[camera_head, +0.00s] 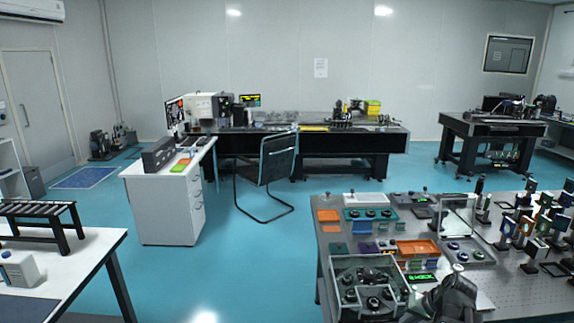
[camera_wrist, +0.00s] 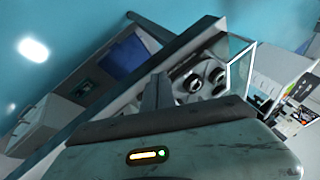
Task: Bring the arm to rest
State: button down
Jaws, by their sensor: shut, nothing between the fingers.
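My gripper (camera_wrist: 157,90) shows in the wrist view as a worn grey-green body with a small lit indicator and narrow dark fingers. The fingers are shut with nothing held. Behind them lies a tray of round optical parts (camera_wrist: 205,78), seen tilted. In the head view my dark arm (camera_head: 449,300) is at the lower right, over the near edge of the optical table (camera_head: 530,295). It is just right of an open grey box (camera_head: 342,261) with round black parts. The fingertips cannot be made out there.
The optical table carries an orange tray (camera_head: 418,248), a clear upright panel (camera_head: 457,216) and several mounted optics at right. A white table (camera_head: 85,245) stands at left. A white desk (camera_head: 163,200) and a black chair (camera_head: 274,160) stand behind. Blue floor (camera_head: 240,270) between is clear.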

jog(key=s+a+f+n+g+h, duration=0.1)
jog(key=a+n+g, duration=0.1)
jog(key=a, duration=1)
jog(key=s+a+f+n+g+h, duration=0.1)
jog(key=s+a+n+g, duration=0.1)
jog(key=a, duration=1.1)
jog(key=shift+s+a+f+n+g, duration=0.15)
jog(key=shift+s+f+n+g, duration=0.05)
jog(key=shift+f+n+g, duration=0.2)
